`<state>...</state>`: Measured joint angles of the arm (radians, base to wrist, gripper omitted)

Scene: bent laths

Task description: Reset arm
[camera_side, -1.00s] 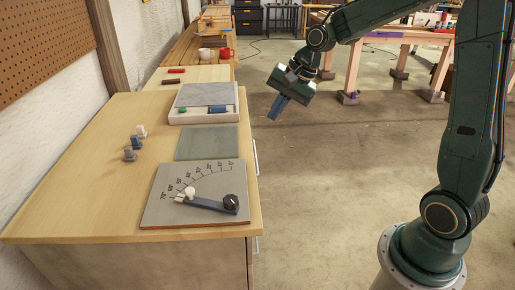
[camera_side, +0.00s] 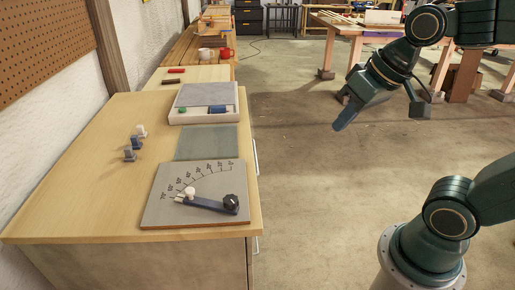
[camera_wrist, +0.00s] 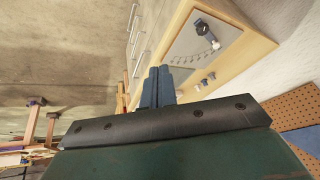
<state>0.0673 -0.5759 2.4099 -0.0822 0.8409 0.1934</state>
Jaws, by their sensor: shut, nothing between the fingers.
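My gripper (camera_side: 338,126) hangs in free air over the concrete floor, to the right of the workbench and clear of it. Its blue fingers are shut with nothing between them, and they point down and to the left. In the wrist view the closed fingers (camera_wrist: 158,78) show in the middle, with the bench (camera_wrist: 240,65) beyond them.
The floor (camera_side: 320,200) between bench and arm is open.

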